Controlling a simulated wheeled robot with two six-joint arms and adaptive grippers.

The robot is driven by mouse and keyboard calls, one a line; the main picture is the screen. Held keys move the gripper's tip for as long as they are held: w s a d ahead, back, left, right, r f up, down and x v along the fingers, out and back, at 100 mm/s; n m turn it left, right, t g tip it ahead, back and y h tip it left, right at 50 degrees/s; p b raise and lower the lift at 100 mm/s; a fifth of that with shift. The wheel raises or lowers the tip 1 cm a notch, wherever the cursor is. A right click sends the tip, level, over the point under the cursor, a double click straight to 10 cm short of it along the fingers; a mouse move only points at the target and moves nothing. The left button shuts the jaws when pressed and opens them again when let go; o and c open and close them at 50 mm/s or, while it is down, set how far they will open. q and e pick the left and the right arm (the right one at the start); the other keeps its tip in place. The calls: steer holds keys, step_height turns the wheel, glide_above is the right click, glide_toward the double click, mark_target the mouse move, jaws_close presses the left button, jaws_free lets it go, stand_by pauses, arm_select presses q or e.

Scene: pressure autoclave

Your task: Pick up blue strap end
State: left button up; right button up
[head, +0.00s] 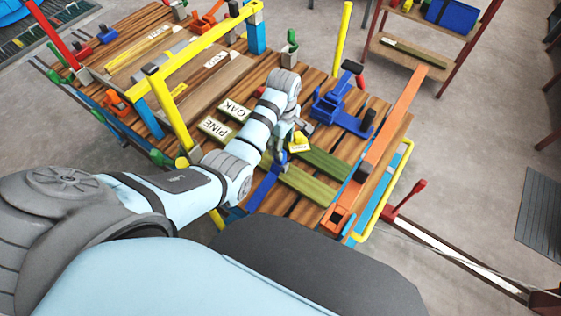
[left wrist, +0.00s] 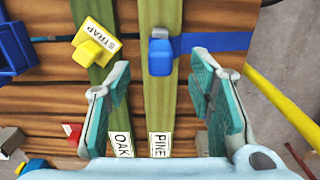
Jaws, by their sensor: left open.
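The blue strap end (left wrist: 160,57) is a small blue block on the green PINE board (left wrist: 160,105) in the left wrist view. A flat blue strap (left wrist: 215,41) runs from it to the right. In the head view the blue strap (head: 266,188) lies across the boards, its end partly hidden by my arm. My left gripper (left wrist: 161,72) is open and empty, its fingers on either side of the PINE board with the blue end between and beyond the tips. I cannot tell its height. My right gripper is not in view.
A yellow block labelled STRAP (left wrist: 95,42) sits on the OAK board (left wrist: 120,115) just left. A blue clamp (head: 343,108) stands on the wooden deck. A yellow frame (head: 190,50) rises left of my arm, and an orange rail (head: 383,140) runs along the right.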

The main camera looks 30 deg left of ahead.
arm_select(q)
steer(key=f, duration=0.2)
steer(key=f+b, duration=0.1)
steer(key=f, duration=0.3)
steer(key=shift+a+f+b, duration=0.25)
steer(key=shift+a+b, duration=0.15)
steer(key=shift+r, duration=0.1)
jaws_close()
